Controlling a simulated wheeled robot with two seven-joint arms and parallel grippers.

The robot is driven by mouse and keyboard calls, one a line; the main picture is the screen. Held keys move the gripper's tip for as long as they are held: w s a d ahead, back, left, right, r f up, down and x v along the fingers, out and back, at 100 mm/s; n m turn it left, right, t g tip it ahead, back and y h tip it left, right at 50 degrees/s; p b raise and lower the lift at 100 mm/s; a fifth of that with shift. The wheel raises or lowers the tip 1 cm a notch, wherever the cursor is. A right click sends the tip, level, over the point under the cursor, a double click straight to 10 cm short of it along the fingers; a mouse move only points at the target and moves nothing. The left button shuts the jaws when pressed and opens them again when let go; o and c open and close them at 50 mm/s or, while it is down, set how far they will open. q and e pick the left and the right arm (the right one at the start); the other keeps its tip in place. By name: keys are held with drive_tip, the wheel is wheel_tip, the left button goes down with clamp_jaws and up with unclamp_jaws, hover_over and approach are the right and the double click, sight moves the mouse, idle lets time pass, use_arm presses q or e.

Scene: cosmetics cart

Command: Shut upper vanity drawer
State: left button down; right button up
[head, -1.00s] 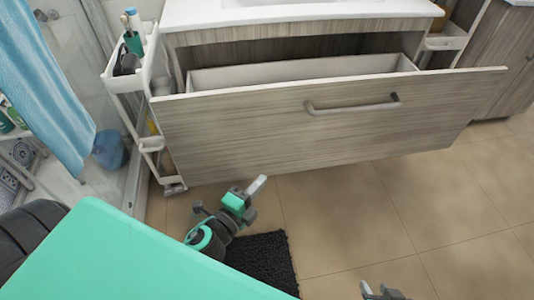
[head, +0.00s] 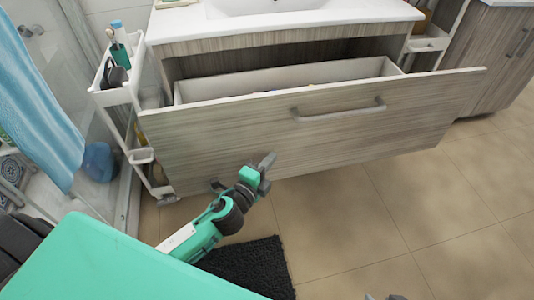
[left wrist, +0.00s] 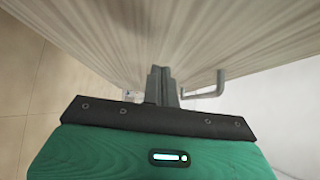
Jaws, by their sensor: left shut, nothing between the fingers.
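The upper vanity drawer (head: 230,137) stands pulled out, with its wood-grain front towards me and its pale box showing behind. Its grey bar handle (head: 340,112) is on the front, right of the middle. My left gripper (head: 268,160) is shut and empty, in front of the lower part of the drawer front, left of and below the handle. In the left wrist view its closed fingers (left wrist: 160,78) point at the drawer front (left wrist: 110,40), with the handle (left wrist: 207,88) to their right. I cannot tell whether they touch the front. My right gripper (head: 385,297) barely shows at the bottom edge; its jaws are unclear.
A white slim cart (head: 115,97) with bottles stands left of the vanity. A blue towel (head: 40,110) hangs at the far left. A dark mat (head: 250,268) lies on the tiled floor below my left arm. The floor (head: 410,210) to the right is clear.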

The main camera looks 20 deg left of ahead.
use_arm(q)
drive_tip(key=shift+w+a, duration=0.75)
drive_tip(key=shift+w, duration=0.3)
